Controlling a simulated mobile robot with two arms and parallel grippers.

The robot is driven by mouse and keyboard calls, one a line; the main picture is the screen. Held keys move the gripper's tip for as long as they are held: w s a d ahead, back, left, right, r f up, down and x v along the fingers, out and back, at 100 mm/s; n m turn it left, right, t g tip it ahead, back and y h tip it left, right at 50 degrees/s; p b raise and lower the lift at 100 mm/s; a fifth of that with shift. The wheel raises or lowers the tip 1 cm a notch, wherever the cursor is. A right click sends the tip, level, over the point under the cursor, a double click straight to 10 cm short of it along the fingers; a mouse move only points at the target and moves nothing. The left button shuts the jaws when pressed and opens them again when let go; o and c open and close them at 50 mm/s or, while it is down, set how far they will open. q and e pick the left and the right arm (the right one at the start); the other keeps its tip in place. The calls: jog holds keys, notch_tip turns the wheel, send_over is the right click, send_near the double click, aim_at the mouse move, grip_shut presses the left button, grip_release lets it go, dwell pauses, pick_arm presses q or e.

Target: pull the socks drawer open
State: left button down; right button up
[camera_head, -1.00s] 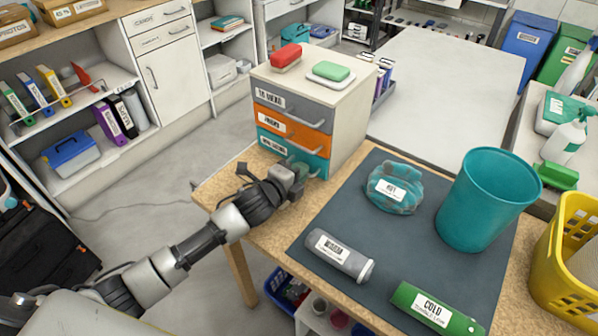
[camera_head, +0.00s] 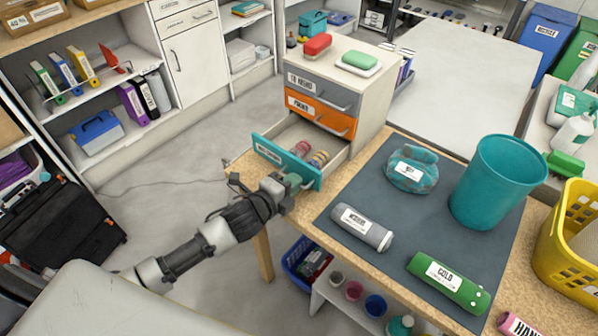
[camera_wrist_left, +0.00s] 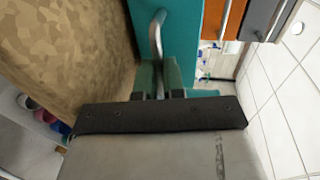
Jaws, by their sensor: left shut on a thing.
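The small drawer unit (camera_head: 368,103) has grey, orange and teal fronts. The bottom teal drawer (camera_head: 308,171) stands well out, with small rolled striped bundles (camera_head: 318,158) inside. Its label is too small to read surely. The grey drawer (camera_head: 323,91) and orange drawer (camera_head: 320,114) are closed. My left gripper (camera_head: 287,182) is at the teal front, shut on its handle. In the left wrist view, the metal handle (camera_wrist_left: 156,36) runs down between the fingers (camera_wrist_left: 160,76), against the teal front (camera_wrist_left: 181,40). My right gripper is not in view.
A red brush (camera_head: 317,44) and a green soap on a dish (camera_head: 359,61) sit on the unit. The dark mat (camera_head: 335,205) carries a teal bin (camera_head: 497,180), a grey tube (camera_head: 361,227) and a green tube (camera_head: 448,283).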

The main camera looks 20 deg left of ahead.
pick_arm(q)
jog(key=c, duration=1.2)
grip_release()
jog(key=shift+c, duration=0.2)
jog(key=shift+s, duration=0.15)
jog(key=v, duration=1)
jog(key=shift+s+b, duration=0.2)
jog(key=shift+b, duration=0.25)
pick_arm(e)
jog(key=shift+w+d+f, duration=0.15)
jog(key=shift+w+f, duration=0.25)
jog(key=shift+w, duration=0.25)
pick_arm(q)
jog(key=shift+a, duration=0.1)
